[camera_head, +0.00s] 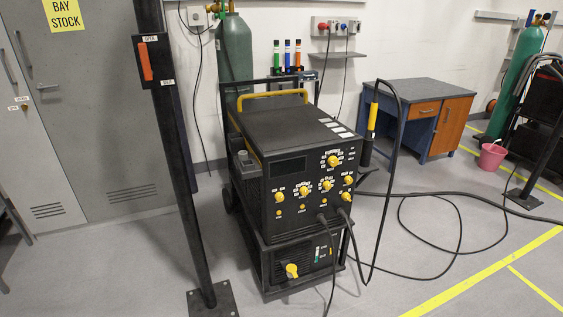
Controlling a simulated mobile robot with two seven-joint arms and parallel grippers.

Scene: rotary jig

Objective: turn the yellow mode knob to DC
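A black welding machine (289,165) stands upright on a wheeled cart in the middle of the view. Its front panel carries several yellow knobs, including an upper knob (333,160) and a row with a left knob (280,197), a middle knob (304,190) and a right knob (327,184). A larger yellow knob (291,270) sits on the lower unit, with small green and white marks to its right. The lettering is too small to read, so I cannot tell which knob is the mode knob or where it points. Neither of my grippers is in view.
A black post (183,180) with an orange-handled switch box (151,62) stands left of the machine. Cables (430,195) hang from its front and run over the floor to the right. A blue desk (417,100) and pink bucket (491,157) stand behind right.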

